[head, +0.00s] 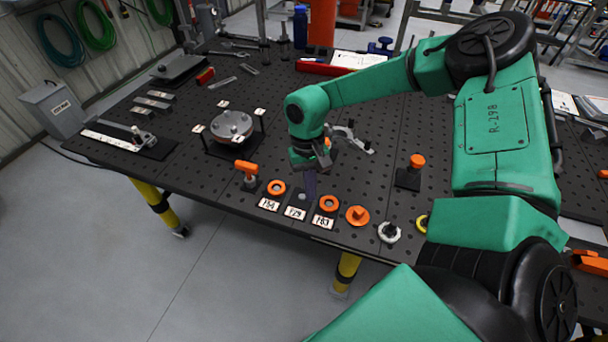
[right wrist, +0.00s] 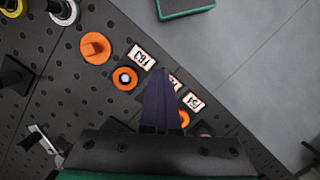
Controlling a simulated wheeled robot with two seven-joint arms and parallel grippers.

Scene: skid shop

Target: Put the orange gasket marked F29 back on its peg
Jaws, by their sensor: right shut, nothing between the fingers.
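A row of small dark plates with number cards lies at the table's front edge. The middle plate has a bare grey peg (head: 302,197), its card apparently reading F29. Orange gaskets sit around the pegs on either side, the left gasket (head: 277,187) and the right gasket (head: 329,203); the right one also shows in the right wrist view (right wrist: 125,78). An orange disc with a raised hub (head: 357,215) lies right of them. I cannot read F29 on any orange piece. My right gripper (head: 310,190) is shut and empty, pointing down just over the middle peg.
A white ring (head: 389,232) and yellow ring (head: 422,223) lie farther right. An orange-handled piece (head: 247,168) stands left, and an orange knob on a black block (head: 416,161) behind. A round metal flange (head: 231,125) sits on a stand. Floor is open in front.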

